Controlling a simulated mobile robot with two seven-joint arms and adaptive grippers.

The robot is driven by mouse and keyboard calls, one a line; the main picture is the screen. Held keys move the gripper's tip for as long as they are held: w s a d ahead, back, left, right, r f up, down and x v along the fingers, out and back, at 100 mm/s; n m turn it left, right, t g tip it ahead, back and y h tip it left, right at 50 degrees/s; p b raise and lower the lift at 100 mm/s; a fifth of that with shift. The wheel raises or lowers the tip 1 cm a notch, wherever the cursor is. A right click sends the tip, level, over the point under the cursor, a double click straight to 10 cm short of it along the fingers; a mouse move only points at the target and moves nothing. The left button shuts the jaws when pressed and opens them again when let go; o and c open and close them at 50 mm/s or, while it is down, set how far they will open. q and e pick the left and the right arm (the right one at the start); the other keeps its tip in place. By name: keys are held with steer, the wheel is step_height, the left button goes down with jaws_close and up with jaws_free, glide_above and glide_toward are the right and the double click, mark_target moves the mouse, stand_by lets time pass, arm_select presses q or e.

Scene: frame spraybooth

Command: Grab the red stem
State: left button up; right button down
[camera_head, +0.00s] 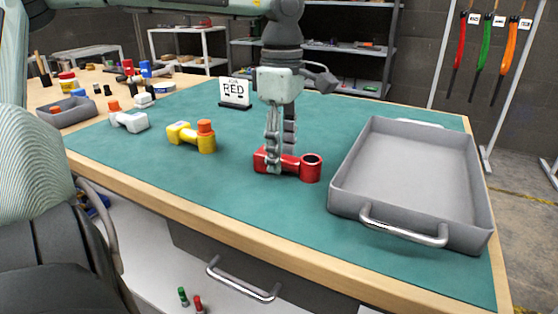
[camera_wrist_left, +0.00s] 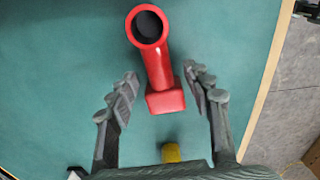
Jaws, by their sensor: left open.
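The red stem (camera_head: 308,166) lies on the green mat (camera_head: 240,185) near the middle of the workbench. Its round open clamp end points to the right in the head view, and its block end is partly hidden by my gripper. My left gripper (camera_head: 276,165) reaches down over the block end. In the left wrist view the red stem (camera_wrist_left: 156,60) shows with its block end between my open fingers (camera_wrist_left: 160,88), with gaps on both sides. My right gripper is in neither view.
A yellow stem with an orange cap (camera_head: 192,135) and a white one (camera_head: 128,118) lie to the left. A large grey tray (camera_head: 410,175) with a metal handle stands close on the right. Bare mat lies in front of the red stem.

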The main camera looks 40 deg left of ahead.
arm_select(q)
jaws_close()
steer(key=shift+r, duration=0.2)
stand_by(0.3)
